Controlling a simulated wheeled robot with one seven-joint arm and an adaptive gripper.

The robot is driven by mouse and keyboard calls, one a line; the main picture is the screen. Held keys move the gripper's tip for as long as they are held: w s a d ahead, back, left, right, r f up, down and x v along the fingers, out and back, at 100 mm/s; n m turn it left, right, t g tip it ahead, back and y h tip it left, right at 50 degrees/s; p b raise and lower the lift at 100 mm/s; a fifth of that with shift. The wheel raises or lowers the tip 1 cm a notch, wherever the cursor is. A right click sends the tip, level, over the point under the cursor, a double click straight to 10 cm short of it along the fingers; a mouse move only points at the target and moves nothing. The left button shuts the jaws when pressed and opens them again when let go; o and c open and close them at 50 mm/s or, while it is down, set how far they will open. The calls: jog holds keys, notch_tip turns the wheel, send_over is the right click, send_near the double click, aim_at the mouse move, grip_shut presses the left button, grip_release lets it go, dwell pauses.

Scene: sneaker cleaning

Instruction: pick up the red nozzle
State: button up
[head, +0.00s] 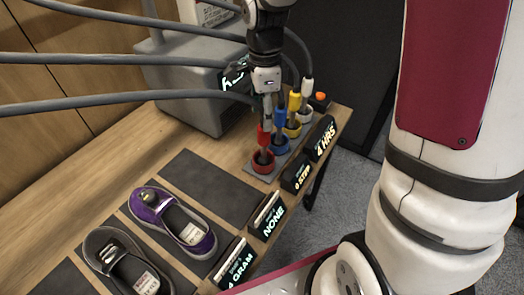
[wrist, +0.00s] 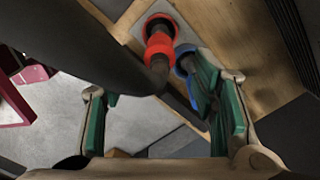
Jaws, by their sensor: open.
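The red nozzle (head: 263,136) stands upright in a red ring holder (head: 263,160) at the near end of a row of coloured nozzles. In the wrist view the red nozzle (wrist: 159,46) shows between and beyond my fingers, partly overlapped by a dark hose-like shape on the left. My gripper (head: 266,102) points down just above the red nozzle in the head view. In the wrist view my gripper (wrist: 150,88) has its green-padded fingers spread apart with nothing between the pads. The exact gap to the nozzle is hard to judge.
The blue nozzle (head: 281,117) stands close beside the red one and near my right finger in the wrist view. The yellow nozzle (head: 294,101) and white nozzle (head: 307,86) stand behind. Label blocks (head: 296,173), a purple shoe (head: 173,221) and a grey shoe (head: 124,263) are nearby. Grey hoses cross above.

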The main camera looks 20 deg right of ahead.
aim_at(264, 134)
jog(key=shift+f+p, duration=0.4)
jog(key=shift+f, duration=3.45)
jog(key=shift+c, duration=0.3)
grip_shut()
